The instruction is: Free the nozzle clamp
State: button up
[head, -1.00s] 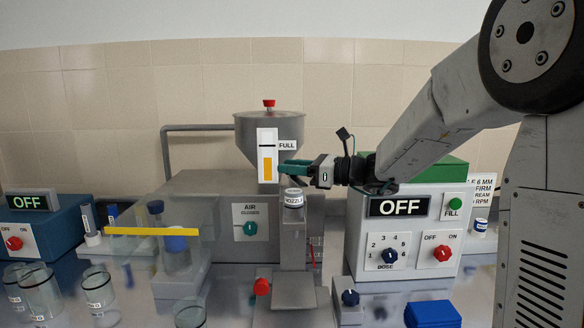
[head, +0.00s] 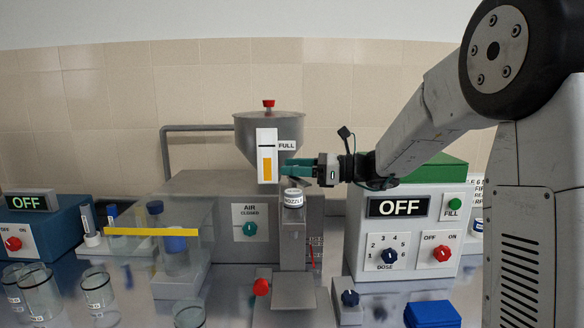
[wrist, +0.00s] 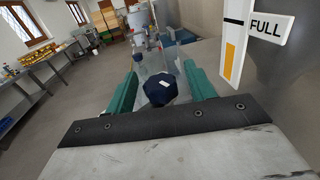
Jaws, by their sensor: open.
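The nozzle (head: 293,199) is a white cylinder labelled NOZZLE with a dark band. It stands upright below the hopper (head: 270,129). My gripper (head: 287,169) points left just above the nozzle, in front of the hopper's lower part. In the wrist view its two teal fingers (wrist: 160,74) are apart. A dark blue faceted knob with a white mark (wrist: 160,89) shows between them; contact cannot be told. No part clearly marked as the clamp is readable.
The FULL gauge (head: 267,156) is close above my fingers. A clear guard with a yellow bar (head: 150,232) stands left. The control box reading OFF (head: 401,207) is under my forearm at right. Glass beakers (head: 97,290) stand front left. A red knob (head: 261,287) sits low in front.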

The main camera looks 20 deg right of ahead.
jog(key=v, duration=0.7)
jog(key=shift+s+d, duration=0.1)
jog(key=shift+d, duration=0.05)
